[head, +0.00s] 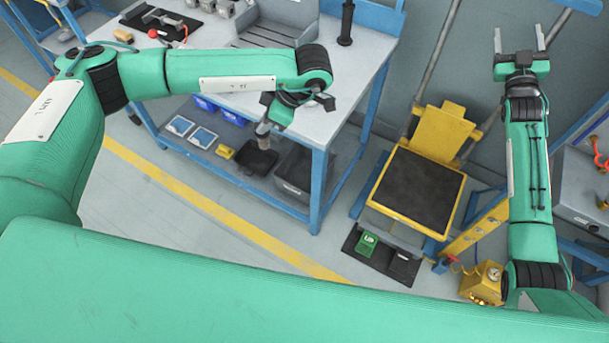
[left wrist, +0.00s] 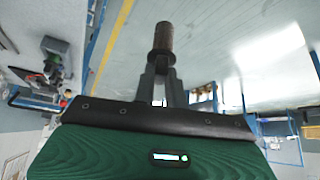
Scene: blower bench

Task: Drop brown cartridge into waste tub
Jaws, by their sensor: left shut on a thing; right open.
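The brown cartridge (left wrist: 163,40) is a short dark cylinder gripped near one end between the fingers of my left gripper (left wrist: 161,80) in the left wrist view. In the head view my left gripper (head: 270,117) is beyond the bench's front edge, shut on the cartridge, whose lower part (head: 262,132) points down. Below it in the picture are a small black tray (head: 257,157) and a larger dark tub (head: 295,172) by the lower shelf. I cannot tell for certain which one is the waste tub. My right gripper (head: 519,42) is open and empty at the upper right.
The blue-framed bench (head: 345,95) carries a grey rack (head: 275,30), a black upright post (head: 346,22) and small parts. A yellow cart with a black top (head: 415,190) stands right. Floor lies open in front.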

